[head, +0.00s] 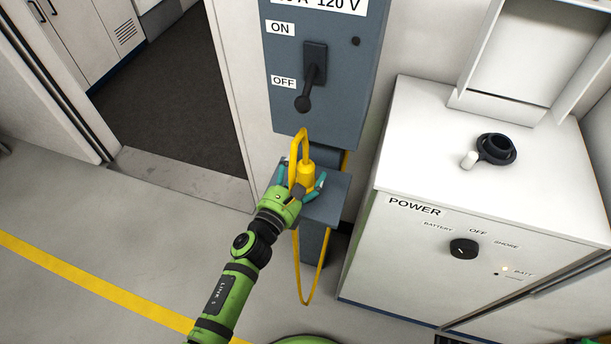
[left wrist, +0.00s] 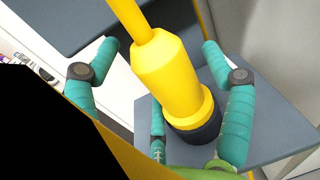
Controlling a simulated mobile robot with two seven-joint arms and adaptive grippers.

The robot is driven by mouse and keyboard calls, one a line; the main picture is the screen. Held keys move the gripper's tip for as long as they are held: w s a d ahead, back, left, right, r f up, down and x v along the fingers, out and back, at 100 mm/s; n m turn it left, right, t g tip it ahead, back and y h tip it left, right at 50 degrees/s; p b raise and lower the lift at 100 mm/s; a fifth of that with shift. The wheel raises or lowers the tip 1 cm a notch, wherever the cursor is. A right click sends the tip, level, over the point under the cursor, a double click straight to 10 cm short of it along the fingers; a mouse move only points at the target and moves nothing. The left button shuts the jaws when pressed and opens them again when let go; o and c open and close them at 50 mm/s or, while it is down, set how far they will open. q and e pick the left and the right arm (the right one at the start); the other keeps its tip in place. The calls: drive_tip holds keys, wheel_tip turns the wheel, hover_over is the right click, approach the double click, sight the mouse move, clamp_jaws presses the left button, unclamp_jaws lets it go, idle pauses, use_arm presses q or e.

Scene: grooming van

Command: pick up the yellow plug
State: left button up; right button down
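The yellow plug (head: 306,174) stands upright on a small grey shelf (head: 328,203) below the grey switch box. In the left wrist view the plug (left wrist: 168,75) shows large, with a dark base on the shelf (left wrist: 262,135). My left gripper (head: 305,182) is at the plug, its teal fingers spread on either side. In the left wrist view the fingers (left wrist: 165,95) are apart, with gaps visible beside the plug. My right gripper is not in view.
The grey switch box (head: 322,80) with its lever at OFF is just above the shelf. A white power cabinet (head: 400,250) stands close on the right, with a black inlet (head: 496,149) on top. Open floor (head: 120,235) lies to the left.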

use_arm(q)
drive_tip(key=c, duration=1)
wheel_tip(320, 180, up, 10)
drive_tip(key=p, duration=0.5)
drive_tip(key=shift+r, duration=0.15)
wheel_tip(320, 180, up, 4)
drive_tip(key=p, duration=0.4)
drive_tip(key=shift+r, duration=0.2)
drive_tip(key=shift+f, duration=0.1)
